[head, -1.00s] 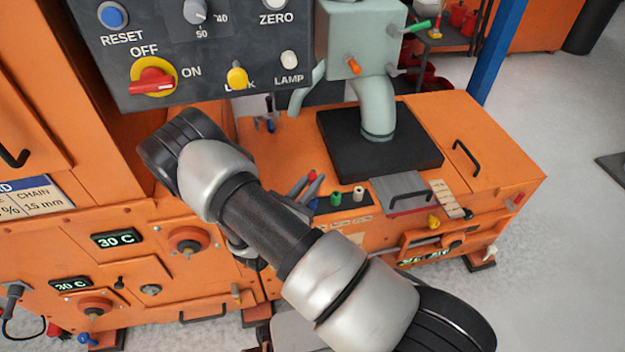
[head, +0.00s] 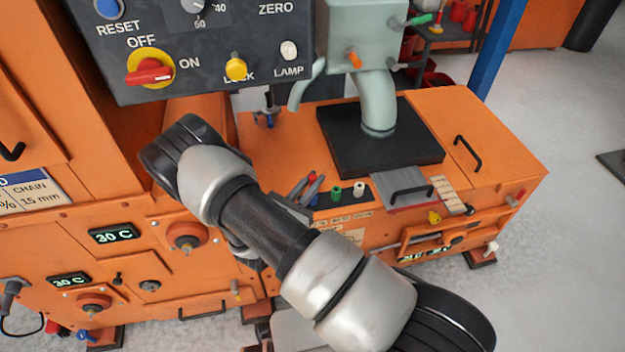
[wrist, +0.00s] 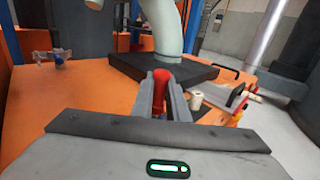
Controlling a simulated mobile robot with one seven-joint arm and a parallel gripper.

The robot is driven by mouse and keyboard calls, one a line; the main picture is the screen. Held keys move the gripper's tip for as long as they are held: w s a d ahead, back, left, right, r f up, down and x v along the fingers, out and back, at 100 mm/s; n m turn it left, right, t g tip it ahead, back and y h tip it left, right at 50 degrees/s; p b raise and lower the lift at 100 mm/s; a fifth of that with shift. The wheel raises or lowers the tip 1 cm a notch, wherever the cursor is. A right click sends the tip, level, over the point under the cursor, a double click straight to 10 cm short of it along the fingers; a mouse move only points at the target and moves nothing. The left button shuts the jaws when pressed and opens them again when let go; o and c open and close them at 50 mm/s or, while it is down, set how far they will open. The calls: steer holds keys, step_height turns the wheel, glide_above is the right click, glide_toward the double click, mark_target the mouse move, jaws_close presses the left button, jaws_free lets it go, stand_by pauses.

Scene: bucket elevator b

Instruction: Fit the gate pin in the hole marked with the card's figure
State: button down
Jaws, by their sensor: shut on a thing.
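My gripper (wrist: 160,92) is shut on a red pin (wrist: 160,78), upright between its two grey fingers; I take it for the gate pin. In the head view the red top (head: 311,176) shows between the fingertips (head: 305,188), low over the orange bench. The pin's lower end is hidden by the fingers. A green peg (head: 336,194) and a white peg (head: 358,190) stand just right of the gripper on a dark strip. A pale marked plate (head: 340,236) shows below them, partly behind my arm. I cannot make out the card's figure or the marked holes.
A pale green spout (head: 375,105) rises from a black base (head: 345,155) behind the gripper. A grey plate with a handle (head: 402,187) lies to the right. A control panel (head: 215,60) hangs at upper left.

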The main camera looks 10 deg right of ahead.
steer(key=shift+f, duration=0.4)
steer(key=c, duration=1.7)
jaws_free()
steer(key=shift+o, duration=0.2)
steer(key=p+v, duration=0.2)
steer(key=v, duration=1.5)
steer(key=shift+s, duration=0.2)
steer(key=shift+a+r, duration=0.1)
steer(key=shift+a, duration=0.05)
